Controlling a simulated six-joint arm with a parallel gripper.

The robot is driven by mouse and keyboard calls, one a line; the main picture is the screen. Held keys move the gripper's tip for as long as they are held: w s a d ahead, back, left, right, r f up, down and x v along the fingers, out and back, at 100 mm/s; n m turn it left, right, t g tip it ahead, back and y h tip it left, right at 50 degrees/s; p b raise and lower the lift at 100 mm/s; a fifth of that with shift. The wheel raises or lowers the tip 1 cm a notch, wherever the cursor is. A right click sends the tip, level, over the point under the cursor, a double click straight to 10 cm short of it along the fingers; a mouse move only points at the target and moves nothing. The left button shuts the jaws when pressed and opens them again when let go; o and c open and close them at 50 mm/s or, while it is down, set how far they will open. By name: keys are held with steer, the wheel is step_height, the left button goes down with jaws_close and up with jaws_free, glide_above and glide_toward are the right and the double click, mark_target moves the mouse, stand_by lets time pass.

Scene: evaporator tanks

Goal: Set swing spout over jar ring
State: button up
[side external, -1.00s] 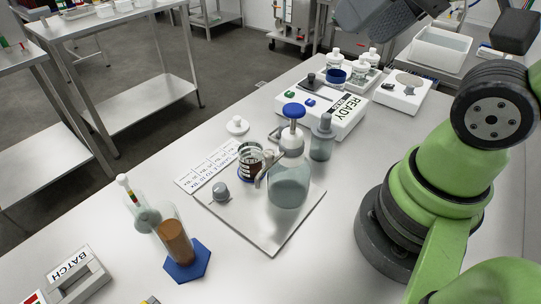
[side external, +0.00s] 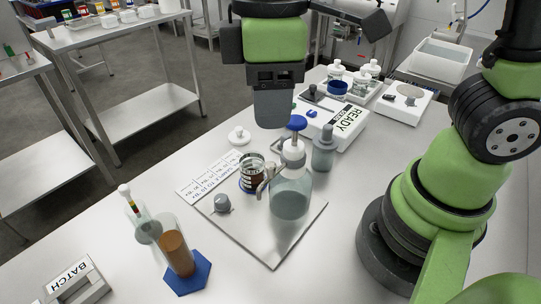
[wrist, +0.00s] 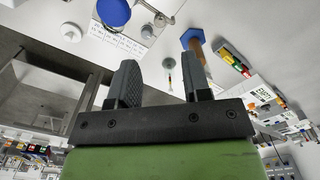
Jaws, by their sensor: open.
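A clear dispenser bottle (side external: 290,198) with a blue knob (side external: 297,122) and a white neck stands on a metal plate. Its grey swing spout (side external: 270,177) reaches left and downward from the neck. In the wrist view my gripper (wrist: 158,68) has spread, empty fingers, with the knob (wrist: 114,12) beyond.
A grey-capped bottle (side external: 323,150) stands close behind the dispenser, and the READY box (side external: 335,118) is behind that. A small grey knob (side external: 222,203) sits on the plate's left. A brown cylinder (side external: 176,252) stands on a blue hexagonal base at front left.

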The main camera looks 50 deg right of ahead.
mark_target(270, 164)
step_height(270, 164, down, 10)
steer(key=shift+r, duration=0.15)
stand_by(0.3)
jaws_close()
